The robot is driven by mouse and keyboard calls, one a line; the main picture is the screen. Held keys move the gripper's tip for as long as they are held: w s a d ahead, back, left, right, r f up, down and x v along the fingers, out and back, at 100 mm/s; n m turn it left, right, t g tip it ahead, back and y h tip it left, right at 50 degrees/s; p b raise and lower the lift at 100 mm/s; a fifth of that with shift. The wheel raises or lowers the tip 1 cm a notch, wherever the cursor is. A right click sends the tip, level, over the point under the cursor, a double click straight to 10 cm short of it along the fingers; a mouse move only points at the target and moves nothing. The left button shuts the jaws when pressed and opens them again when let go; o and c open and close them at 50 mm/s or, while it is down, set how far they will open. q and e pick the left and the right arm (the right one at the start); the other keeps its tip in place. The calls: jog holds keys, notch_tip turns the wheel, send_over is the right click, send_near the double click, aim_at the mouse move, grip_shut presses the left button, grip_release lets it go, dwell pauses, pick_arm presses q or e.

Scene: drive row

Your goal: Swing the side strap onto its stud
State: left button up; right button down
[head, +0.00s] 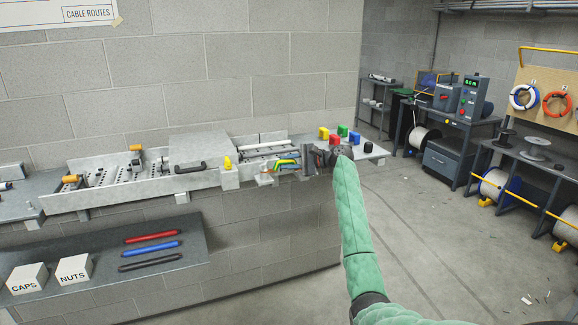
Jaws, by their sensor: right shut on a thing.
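My right gripper (312,159), dark, at the end of my green-sleeved arm, is at the front edge near the right end of the long grey tray (130,185). It is shut, and its fingers seem to be on the side strap, but the strap is small and mostly hidden by the gripper. Yellow-green and red-orange cable pieces (286,162) show just left of the fingers. I cannot make out the stud. My left gripper is not in view.
A yellow knob (227,163) and a black handle (190,167) are left of the gripper. Coloured caps (335,139) stand beyond it at the right. A lower shelf (190,262) holds red, blue and black rods and two labelled boxes. The floor at right is open.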

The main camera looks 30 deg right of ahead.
aim_at(293, 162)
jog(key=shift+w+a, duration=0.1)
jog(key=shift+a, duration=0.05)
jog(key=c, duration=1.4)
grip_release()
jog(key=shift+o, duration=0.4)
jog(key=shift+w+a, duration=0.1)
jog(key=shift+a, duration=0.1)
jog(key=shift+s+d, duration=0.25)
jog(key=shift+d, duration=0.1)
jog(key=b+v, duration=0.3)
jog(key=v, duration=0.2)
jog(key=shift+s+d, duration=0.25)
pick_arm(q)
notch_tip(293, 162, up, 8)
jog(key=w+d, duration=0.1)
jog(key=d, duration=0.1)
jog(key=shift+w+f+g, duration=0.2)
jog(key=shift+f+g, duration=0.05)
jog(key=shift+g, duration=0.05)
pick_arm(e)
jog(key=shift+s+d+r, duration=0.3)
jog(key=shift+s+d, duration=0.05)
jog(key=shift+s, duration=0.15)
